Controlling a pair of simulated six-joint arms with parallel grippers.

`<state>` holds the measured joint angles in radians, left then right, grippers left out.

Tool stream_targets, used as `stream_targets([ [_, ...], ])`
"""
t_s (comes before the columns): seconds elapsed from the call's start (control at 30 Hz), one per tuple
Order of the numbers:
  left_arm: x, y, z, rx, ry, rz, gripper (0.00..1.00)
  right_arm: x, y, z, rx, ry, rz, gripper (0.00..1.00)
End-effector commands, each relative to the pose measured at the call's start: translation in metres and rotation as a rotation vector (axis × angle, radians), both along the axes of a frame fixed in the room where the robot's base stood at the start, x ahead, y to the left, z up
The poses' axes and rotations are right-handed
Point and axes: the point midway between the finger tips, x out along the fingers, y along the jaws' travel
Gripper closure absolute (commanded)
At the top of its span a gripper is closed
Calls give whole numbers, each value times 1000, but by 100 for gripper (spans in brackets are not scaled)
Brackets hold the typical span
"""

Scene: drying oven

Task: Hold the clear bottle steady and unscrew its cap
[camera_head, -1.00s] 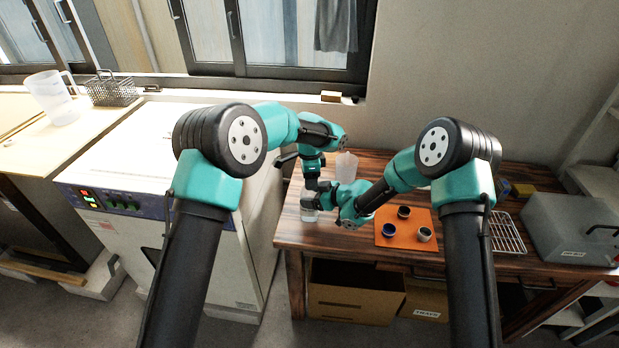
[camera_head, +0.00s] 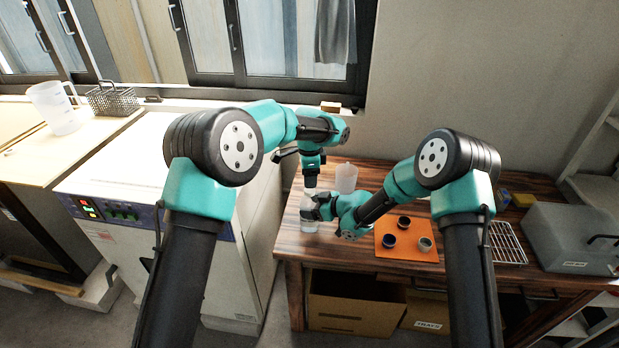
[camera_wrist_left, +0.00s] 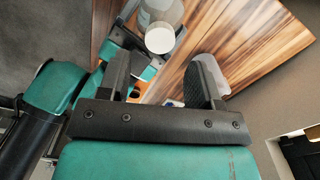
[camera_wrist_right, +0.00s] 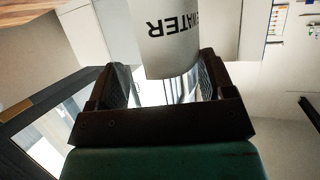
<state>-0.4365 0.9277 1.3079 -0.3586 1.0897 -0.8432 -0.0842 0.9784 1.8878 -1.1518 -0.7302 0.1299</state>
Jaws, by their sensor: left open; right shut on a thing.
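The clear bottle (camera_head: 309,226) stands upright near the table's left front corner. My right gripper (camera_head: 318,207) is shut around its body from the side. In the right wrist view the bottle (camera_wrist_right: 168,30) sits between the fingers, its "WATER" label upside down. The bottle's white cap (camera_wrist_left: 160,39) shows in the left wrist view, on top and beyond the fingertips. My left gripper (camera_head: 311,186) points down above the bottle. Its two fingers are apart with nothing between them (camera_wrist_left: 158,72), and clear of the cap.
A translucent beaker (camera_head: 346,177) stands just behind the bottle. An orange mat (camera_head: 407,251) with dark cups lies to the right. A wire rack (camera_head: 506,243) and a grey bin (camera_head: 570,240) are farther right. The white oven (camera_head: 120,170) stands left of the table.

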Motion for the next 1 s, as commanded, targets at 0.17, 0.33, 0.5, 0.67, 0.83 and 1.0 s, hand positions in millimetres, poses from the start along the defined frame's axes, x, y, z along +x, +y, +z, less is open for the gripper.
stream_targets([
  [0.17,0,-1,17,-1,-2,-136,41,0,0,0,0,1,0,91],
  [0.33,0,0,27,0,-1,-229,41,0,0,0,0,1,0,91],
  [0.5,0,0,28,-1,0,-240,41,0,0,0,0,0,0,91],
  [0.67,0,0,28,-1,0,-239,41,0,0,0,0,0,0,91],
  [0.83,0,0,21,-1,1,-239,41,0,0,0,0,0,0,91],
  [1.0,0,0,5,-1,2,-238,41,0,0,0,0,0,0,91],
])
